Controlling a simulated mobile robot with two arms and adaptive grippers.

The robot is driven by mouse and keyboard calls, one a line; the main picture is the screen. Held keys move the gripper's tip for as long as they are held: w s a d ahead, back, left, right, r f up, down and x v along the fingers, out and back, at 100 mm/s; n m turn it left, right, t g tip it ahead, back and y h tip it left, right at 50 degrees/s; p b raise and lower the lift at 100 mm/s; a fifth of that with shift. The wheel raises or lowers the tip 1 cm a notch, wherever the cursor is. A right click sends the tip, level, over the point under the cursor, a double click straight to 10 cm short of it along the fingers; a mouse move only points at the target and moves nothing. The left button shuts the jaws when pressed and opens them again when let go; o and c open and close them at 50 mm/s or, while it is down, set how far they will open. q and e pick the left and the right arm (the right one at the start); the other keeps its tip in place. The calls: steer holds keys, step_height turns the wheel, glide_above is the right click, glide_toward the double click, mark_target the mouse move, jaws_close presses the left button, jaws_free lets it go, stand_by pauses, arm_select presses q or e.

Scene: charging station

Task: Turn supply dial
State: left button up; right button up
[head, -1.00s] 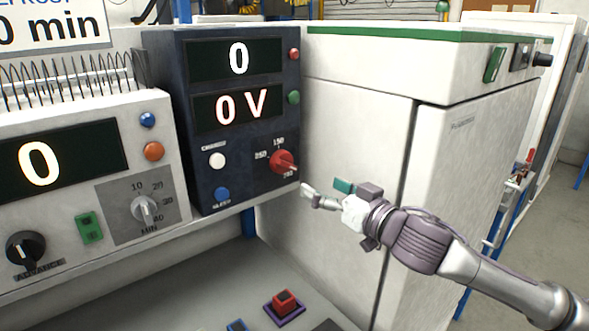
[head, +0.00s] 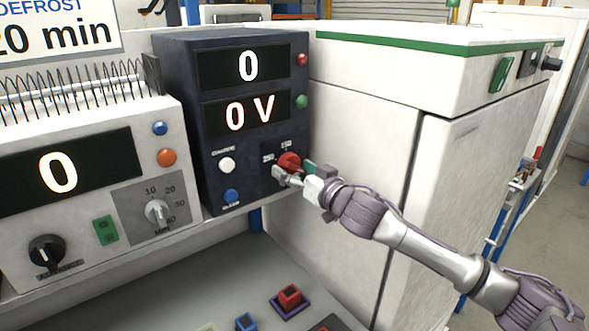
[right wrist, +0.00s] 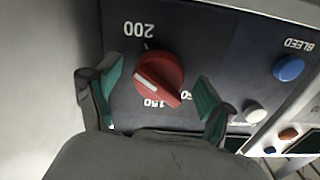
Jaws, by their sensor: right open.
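The red supply dial (head: 289,161) is on the lower right of the dark blue supply unit (head: 180,85), whose displays read 0 and 0 V. My right gripper (head: 292,173) is open at the dial, partly covering its lower side and labels in the head view. In the right wrist view the dial (right wrist: 160,78) lies between the open fingers (right wrist: 157,88), with visible gaps on both sides. The picture there is upside down; the labels 200 and 150 show, and another is partly hidden. My left gripper is out of view.
A white round button (head: 227,165) and a blue button (head: 231,196) are left of the dial. A white cabinet (head: 350,120) stands close on the right. A white defrost unit (head: 70,215) is on the left.

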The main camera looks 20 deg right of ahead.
steer(key=c, duration=1.2)
steer(key=shift+o, duration=0.2)
steer(key=n+p, duration=0.3)
steer(key=n, duration=0.2)
steer(key=shift+d+r, duration=0.1)
steer(key=shift+d, duration=0.05)
steer(key=n+p, duration=0.2)
steer(key=n, duration=0.3)
steer(key=shift+n, duration=0.5)
